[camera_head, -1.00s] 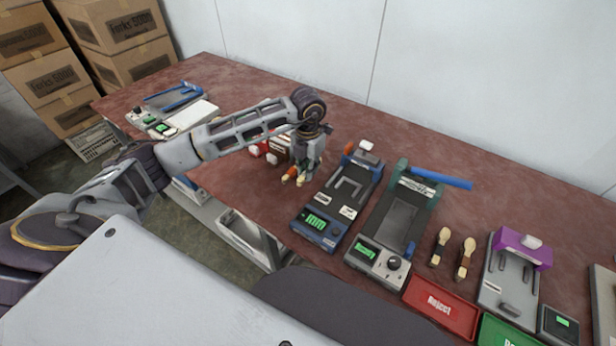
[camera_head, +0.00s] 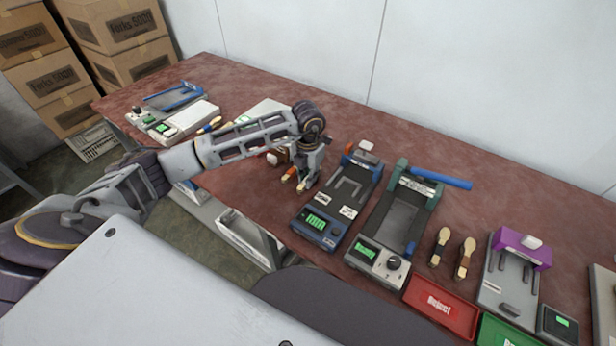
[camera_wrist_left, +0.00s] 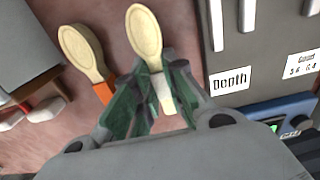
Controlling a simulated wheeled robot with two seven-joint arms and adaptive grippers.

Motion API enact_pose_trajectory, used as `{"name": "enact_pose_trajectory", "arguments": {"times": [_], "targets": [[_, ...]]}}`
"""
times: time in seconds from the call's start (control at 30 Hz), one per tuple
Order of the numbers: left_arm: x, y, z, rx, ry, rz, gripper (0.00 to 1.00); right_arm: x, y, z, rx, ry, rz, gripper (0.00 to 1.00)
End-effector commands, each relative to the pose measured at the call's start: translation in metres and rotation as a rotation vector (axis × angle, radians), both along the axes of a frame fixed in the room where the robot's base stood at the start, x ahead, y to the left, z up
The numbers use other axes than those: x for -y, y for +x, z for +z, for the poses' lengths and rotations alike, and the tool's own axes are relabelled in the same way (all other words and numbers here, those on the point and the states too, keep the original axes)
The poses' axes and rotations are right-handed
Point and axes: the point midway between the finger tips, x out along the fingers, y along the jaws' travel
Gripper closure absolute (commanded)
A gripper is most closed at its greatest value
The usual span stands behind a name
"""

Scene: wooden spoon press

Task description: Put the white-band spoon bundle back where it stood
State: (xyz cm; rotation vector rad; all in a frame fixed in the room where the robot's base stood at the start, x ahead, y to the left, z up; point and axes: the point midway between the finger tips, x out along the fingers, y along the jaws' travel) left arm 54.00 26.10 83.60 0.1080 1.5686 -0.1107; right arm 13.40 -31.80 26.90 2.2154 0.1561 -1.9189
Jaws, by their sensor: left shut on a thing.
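The white-band spoon bundle (camera_wrist_left: 145,38) has a pale wooden head and a white band; its head also shows in the head view (camera_head: 303,186). My left gripper (camera_head: 306,176) is shut on it near the band, and the gripper's green fingers (camera_wrist_left: 150,95) flank it in the left wrist view. An orange-band spoon bundle (camera_wrist_left: 80,50) is beside it on the left, apart from the fingers; it also shows in the head view (camera_head: 289,174). I cannot tell whether the held bundle touches the table. My right gripper is not in view.
A blue-based device (camera_head: 322,229) labelled Depth stands close to the right of my left gripper. A green-and-grey device (camera_head: 378,262), two loose spoons (camera_head: 464,259), a red Reject tray (camera_head: 441,309) and a purple-topped device (camera_head: 521,249) are further right. Bare table (camera_head: 240,179) shows left of the gripper.

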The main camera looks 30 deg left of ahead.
Motion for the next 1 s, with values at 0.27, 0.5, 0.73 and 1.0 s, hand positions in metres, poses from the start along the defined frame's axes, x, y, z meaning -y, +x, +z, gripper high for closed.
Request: {"name": "enact_pose_trajectory", "arguments": {"times": [0.27,0.5,0.73,1.0], "targets": [[-0.0002,0.0002,-0.0025,0.0,0.0,0.0,1.0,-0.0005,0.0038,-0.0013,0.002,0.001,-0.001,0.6],[-0.0003,0.0001,-0.0022,0.0,0.0,0.0,0.65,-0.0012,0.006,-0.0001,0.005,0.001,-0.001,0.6],[-0.0003,0.0001,-0.0021,0.0,0.001,0.0,0.65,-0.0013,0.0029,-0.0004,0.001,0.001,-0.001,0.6],[-0.0002,0.0005,0.0036,0.001,0.001,0.0,0.65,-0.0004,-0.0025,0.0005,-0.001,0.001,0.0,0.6]]}}
